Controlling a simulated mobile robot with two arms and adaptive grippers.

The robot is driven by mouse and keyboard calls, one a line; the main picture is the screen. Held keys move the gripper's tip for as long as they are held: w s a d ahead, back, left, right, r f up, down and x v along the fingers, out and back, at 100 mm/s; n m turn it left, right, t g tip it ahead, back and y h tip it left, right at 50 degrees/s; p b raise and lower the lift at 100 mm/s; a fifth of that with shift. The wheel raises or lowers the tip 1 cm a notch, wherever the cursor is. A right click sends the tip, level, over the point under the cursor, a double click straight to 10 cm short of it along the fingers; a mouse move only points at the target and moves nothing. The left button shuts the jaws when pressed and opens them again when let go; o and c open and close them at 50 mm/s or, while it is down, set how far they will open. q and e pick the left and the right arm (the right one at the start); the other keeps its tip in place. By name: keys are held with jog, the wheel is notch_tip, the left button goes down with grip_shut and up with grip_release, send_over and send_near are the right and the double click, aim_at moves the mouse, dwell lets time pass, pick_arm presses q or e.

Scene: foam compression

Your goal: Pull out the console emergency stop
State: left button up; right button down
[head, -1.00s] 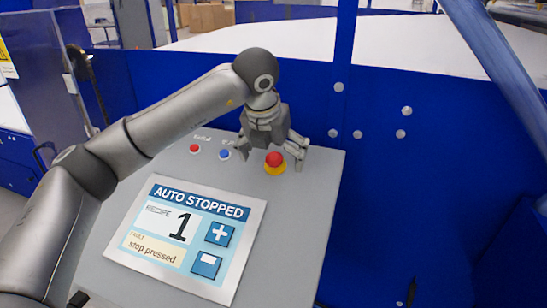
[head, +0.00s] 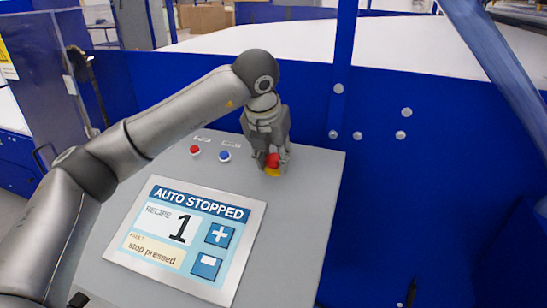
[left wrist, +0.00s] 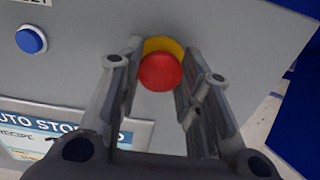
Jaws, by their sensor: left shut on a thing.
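The red emergency stop button (head: 272,160) with its yellow base (head: 273,171) sits at the upper right of the grey console (head: 308,200). My left gripper (head: 273,162) is shut on the red button, with one finger on either side of it. In the left wrist view the red button (left wrist: 160,72) lies between the two fingers, with its yellow base (left wrist: 163,45) behind it. The fingers partly hide the base. The console screen (head: 150,250) reads "AUTO STOPPED", recipe 1, "stop pressed". My right gripper is in neither view.
A small red button (head: 195,151) and a blue button (head: 225,156) are on the console, left of the gripper; the blue one also shows in the left wrist view (left wrist: 31,39). A blue machine panel (head: 430,180) stands behind and to the right.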

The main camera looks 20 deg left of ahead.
pick_arm(q)
jog(key=shift+r, duration=0.4)
jog(key=o, duration=1.2)
jog(key=shift+s, duration=0.2)
jog(key=shift+c, duration=0.2)
jog(key=o, duration=0.9)
jog(key=shift+w+f, duration=0.1)
jog(key=shift+o, duration=0.5)
jog(key=p+v, duration=0.2)
jog(key=v, duration=0.5)
